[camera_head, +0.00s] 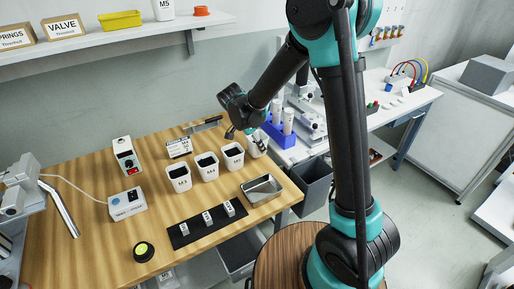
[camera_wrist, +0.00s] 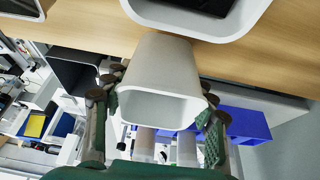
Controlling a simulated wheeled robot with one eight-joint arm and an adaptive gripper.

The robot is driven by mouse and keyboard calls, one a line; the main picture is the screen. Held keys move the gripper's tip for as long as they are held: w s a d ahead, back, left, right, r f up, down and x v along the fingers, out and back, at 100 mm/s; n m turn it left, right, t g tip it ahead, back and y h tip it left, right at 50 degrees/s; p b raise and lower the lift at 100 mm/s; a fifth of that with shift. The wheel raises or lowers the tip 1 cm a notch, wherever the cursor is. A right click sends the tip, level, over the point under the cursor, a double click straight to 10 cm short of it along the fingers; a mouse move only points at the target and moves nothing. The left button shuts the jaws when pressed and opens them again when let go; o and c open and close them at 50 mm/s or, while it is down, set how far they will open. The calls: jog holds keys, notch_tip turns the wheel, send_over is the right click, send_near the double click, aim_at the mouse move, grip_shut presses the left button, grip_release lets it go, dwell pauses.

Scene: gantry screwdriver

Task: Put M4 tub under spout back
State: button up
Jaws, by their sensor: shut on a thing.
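My gripper (camera_head: 250,137) is shut on a white tub (camera_head: 258,148) near the right end of the wooden table. In the wrist view the held tub (camera_wrist: 160,65) is between the two fingers (camera_wrist: 158,125), its rim towards the camera. No label on it can be read. On the table stand three more white tubs with dark contents: one marked M3 (camera_head: 179,182), one that reads M4 (camera_head: 209,173), and a third (camera_head: 234,160) beside the held tub, its label unclear. Part of one dark-filled tub (camera_wrist: 225,30) shows in the wrist view.
A metal tray (camera_head: 262,189) and a black mat (camera_head: 207,225) with small parts lie in front of the tubs. A sign (camera_head: 179,148) stands behind them. A blue holder (camera_head: 279,133) with white cylinders is on the bench to the right. A dark bin (camera_head: 312,182) hangs below.

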jog(key=shift+f, duration=1)
jog(key=o, duration=1.7)
jog(key=v, duration=1.2)
jog(key=s+d+f+n+y, duration=0.1)
jog(key=s+d+n, duration=0.1)
jog(key=d, duration=0.6)
jog(key=s+d+f+n+y, duration=0.1)
jog(key=s+d+n, duration=0.2)
jog(key=d, duration=0.5)
jog(key=s+d+f+n, duration=0.2)
jog(key=s+d, duration=0.1)
jog(key=s, duration=0.1)
jog(key=s+d+f+n+t+y, duration=0.1)
jog(key=s+d+n, duration=0.1)
jog(key=s+d, duration=0.2)
jog(key=s+d+f+n, duration=0.2)
jog(key=s+d, duration=0.1)
jog(key=d, duration=0.1)
jog(key=shift+s+d+f+t+y, duration=0.2)
jog(key=shift+s+f+t+y, duration=0.1)
jog(key=shift+s+t, duration=0.1)
